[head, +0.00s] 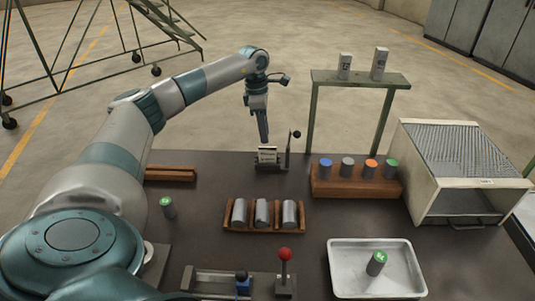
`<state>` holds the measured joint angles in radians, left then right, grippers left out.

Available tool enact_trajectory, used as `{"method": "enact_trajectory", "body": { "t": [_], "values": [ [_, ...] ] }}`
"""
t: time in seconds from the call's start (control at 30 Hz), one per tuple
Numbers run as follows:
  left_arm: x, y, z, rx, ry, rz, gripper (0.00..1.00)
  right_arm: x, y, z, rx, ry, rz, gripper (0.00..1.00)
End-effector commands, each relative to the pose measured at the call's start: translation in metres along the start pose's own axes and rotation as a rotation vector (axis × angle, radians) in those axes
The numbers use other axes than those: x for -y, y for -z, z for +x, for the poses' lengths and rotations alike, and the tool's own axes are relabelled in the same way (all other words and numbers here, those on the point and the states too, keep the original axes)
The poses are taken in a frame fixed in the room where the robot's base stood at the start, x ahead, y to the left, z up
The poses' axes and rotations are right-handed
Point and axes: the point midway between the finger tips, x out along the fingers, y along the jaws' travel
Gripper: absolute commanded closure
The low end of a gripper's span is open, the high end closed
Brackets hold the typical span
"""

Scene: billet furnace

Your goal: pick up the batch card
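A small white card with dark marks, which looks like the batch card (267,156), stands in a small dark holder (270,167) near the far edge of the table. My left gripper (264,140) points straight down right above the card, its fingertips at or just above the card's top edge. Its fingers show edge-on as one narrow dark shape, so I cannot tell whether they are open or touching the card. My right gripper is not in view.
A black-knobbed lever (296,134) stands close right of the card. A wooden rack (355,188) of several colour-topped cylinders, a billet tray (265,230), a red-knobbed lever (285,255), a white tray (345,270) and a furnace box (460,150) occupy the table.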

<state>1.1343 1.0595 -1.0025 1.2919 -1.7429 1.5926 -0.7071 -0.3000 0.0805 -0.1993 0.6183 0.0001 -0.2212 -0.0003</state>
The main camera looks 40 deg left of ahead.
Motion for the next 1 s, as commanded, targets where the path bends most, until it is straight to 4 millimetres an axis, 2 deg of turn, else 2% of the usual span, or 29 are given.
{"method": "enact_trajectory", "body": {
  "t": [0.03,0.23,0.67,0.77,1.0],
  "values": [
    [0.001,0.0,0.006,-0.002,0.003,0.0,0.73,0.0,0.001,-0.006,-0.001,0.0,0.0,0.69],
    [0.0,0.001,0.024,-0.001,0.0,0.0,0.73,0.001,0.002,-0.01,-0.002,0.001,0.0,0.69],
    [0.0,0.0,0.027,-0.001,0.0,0.0,0.73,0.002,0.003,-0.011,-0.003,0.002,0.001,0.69],
    [0.0,-0.001,0.032,-0.001,0.001,0.0,0.73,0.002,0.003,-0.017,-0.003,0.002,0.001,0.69],
    [0.002,-0.002,0.057,-0.002,0.003,0.0,0.73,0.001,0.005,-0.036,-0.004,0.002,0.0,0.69]
  ]
}}
